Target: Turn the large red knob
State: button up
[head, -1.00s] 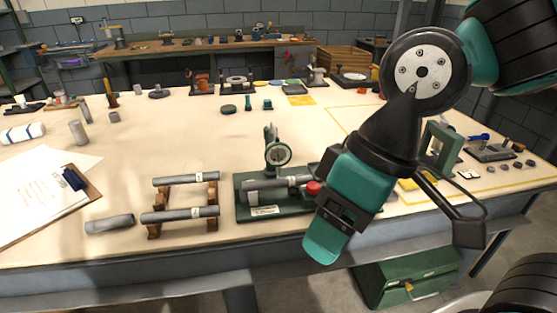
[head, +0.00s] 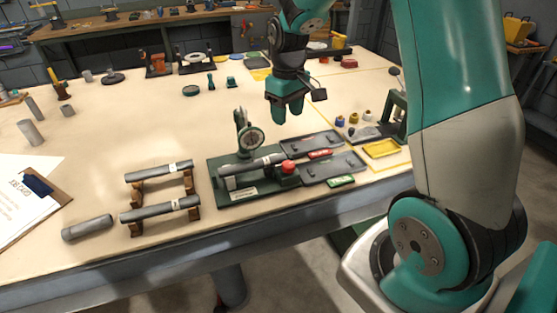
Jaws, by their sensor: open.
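A round red knob (head: 288,167) sits at the right end of a grey cylinder (head: 250,165) on a dark green gauge fixture (head: 222,185). A dial gauge (head: 251,139) stands upright behind the cylinder. My gripper (head: 287,113) points down and appears above the table, beyond the knob in the picture. It is open, with nothing visible between its fingers, and is apart from the knob. The knob is in full view.
Two grey trays (head: 334,166) with a red and a green label lie right of the fixture. A yellow tray (head: 383,149) and a green press (head: 394,108) stand further right. Left is a wooden rack (head: 137,213) with grey cylinders.

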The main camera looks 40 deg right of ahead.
aim_at(288, 163)
jog(key=f, duration=0.5)
jog(key=f+p, duration=0.1)
jog(key=f, duration=1)
jog(key=shift+d, duration=0.3)
